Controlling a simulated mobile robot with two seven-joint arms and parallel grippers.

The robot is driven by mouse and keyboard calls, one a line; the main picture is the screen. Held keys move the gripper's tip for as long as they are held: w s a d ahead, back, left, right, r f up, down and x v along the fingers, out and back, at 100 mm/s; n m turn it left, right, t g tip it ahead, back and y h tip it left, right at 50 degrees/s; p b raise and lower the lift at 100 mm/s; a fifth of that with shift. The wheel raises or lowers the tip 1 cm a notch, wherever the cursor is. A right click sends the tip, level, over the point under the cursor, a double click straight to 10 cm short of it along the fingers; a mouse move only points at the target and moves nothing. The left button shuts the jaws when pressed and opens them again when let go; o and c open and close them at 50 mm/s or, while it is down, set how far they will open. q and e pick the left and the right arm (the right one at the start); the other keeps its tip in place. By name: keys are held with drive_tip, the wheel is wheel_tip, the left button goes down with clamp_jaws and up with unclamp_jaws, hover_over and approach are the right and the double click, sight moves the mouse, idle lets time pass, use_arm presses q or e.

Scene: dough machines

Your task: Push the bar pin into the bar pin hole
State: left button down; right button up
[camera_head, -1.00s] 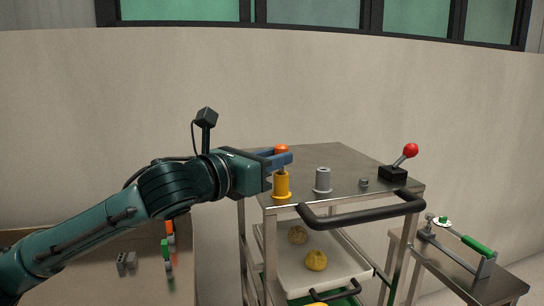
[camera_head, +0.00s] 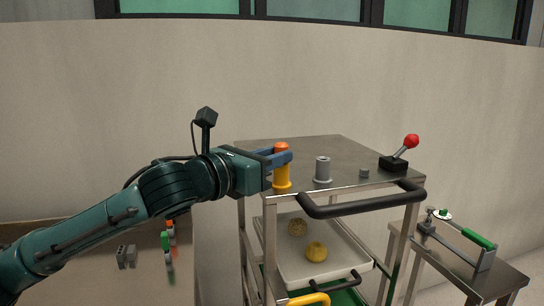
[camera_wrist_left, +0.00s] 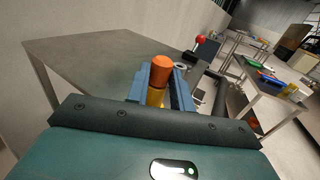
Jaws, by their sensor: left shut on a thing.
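An upright orange-topped pin (camera_head: 281,149), which looks like the bar pin, stands between the blue fingers of my left gripper (camera_head: 284,160). The gripper is shut on it, above the front left corner of the cart top. A yellow cylinder (camera_head: 282,178) shows below the fingers, over the cart top. In the left wrist view, the orange top (camera_wrist_left: 161,68) rises between the fingers, with yellow (camera_wrist_left: 156,96) below it. The bar pin hole cannot be made out; the fingers and cylinder cover that spot. My right gripper is not in view.
The metal cart top (camera_head: 300,150) carries a grey flanged cylinder (camera_head: 322,170), a small grey knob (camera_head: 364,173) and a red-balled lever (camera_head: 408,145). A black handle (camera_head: 362,205) crosses its front. A white tray (camera_head: 340,262) below holds yellow balls. A side bench (camera_head: 500,283) stands right.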

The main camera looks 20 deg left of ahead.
use_arm(q)
drive_tip(key=shift+f, duration=0.25)
drive_tip(key=c, duration=1.6)
unclamp_jaws()
drive_tip(key=o, duration=0.7)
drive_tip(key=shift+r, duration=0.1)
drive_tip(key=shift+s+a, duration=0.1)
drive_tip(key=shift+s, duration=0.1)
drive_tip(key=shift+v, duration=2.05)
